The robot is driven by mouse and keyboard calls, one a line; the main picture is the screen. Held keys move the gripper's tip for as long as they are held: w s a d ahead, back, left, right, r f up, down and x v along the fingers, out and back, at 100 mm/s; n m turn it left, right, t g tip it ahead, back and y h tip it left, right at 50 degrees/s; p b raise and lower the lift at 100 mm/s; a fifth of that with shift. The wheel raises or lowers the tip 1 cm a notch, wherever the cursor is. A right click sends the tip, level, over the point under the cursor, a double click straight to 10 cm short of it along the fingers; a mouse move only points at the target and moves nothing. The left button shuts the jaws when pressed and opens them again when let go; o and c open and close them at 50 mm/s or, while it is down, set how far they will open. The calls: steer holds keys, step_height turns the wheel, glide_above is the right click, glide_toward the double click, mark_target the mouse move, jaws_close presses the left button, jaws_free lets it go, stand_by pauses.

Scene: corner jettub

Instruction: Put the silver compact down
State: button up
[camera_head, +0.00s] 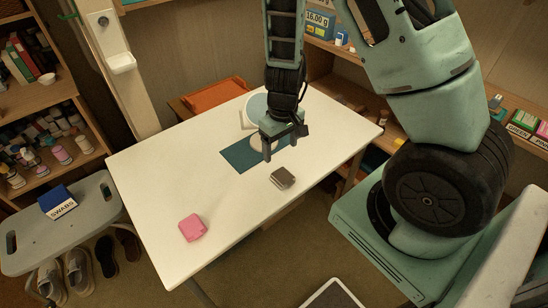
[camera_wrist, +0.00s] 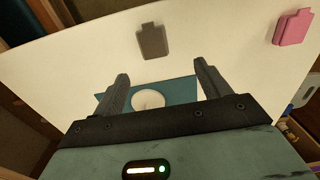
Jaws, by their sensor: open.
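The silver compact (camera_head: 283,178) lies on the white table (camera_head: 160,165), just off the near right edge of a teal mat (camera_head: 238,157). In the wrist view the compact (camera_wrist: 153,41) looks dark grey and lies beyond my fingertips, apart from them. My gripper (camera_head: 284,148) is open above the mat, with nothing between its fingers. The wrist view shows both fingers (camera_wrist: 162,82) spread, with the teal mat (camera_wrist: 180,90) and a round white thing (camera_wrist: 147,99) below them.
A pink case (camera_head: 192,228) lies near the table's front left edge; it also shows in the wrist view (camera_wrist: 293,27). A round pale-blue item (camera_head: 257,107) stands behind my gripper. A grey stool (camera_head: 90,222) holds a swabs box (camera_head: 58,203). The table's left part is clear.

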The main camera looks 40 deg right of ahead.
steer(key=s+a+r+n+y, duration=0.1)
steer(key=s+a+r, duration=0.1)
steer(key=a+r, duration=0.4)
steer(key=s+a+r+n+y, duration=0.1)
steer(key=s+a+r+n, duration=0.15)
steer(key=a, duration=0.65)
steer(key=s+a+r+n+h, duration=0.1)
steer(key=s+a+r+n, duration=0.2)
steer(key=s+a+r, duration=0.3)
steer(key=s+r, duration=0.4)
steer(key=s, duration=0.3)
steer(key=shift+s+a+r+n+h, duration=0.15)
steer(key=shift+s+r+n+h, duration=0.05)
steer(key=shift+r+n+h, duration=0.15)
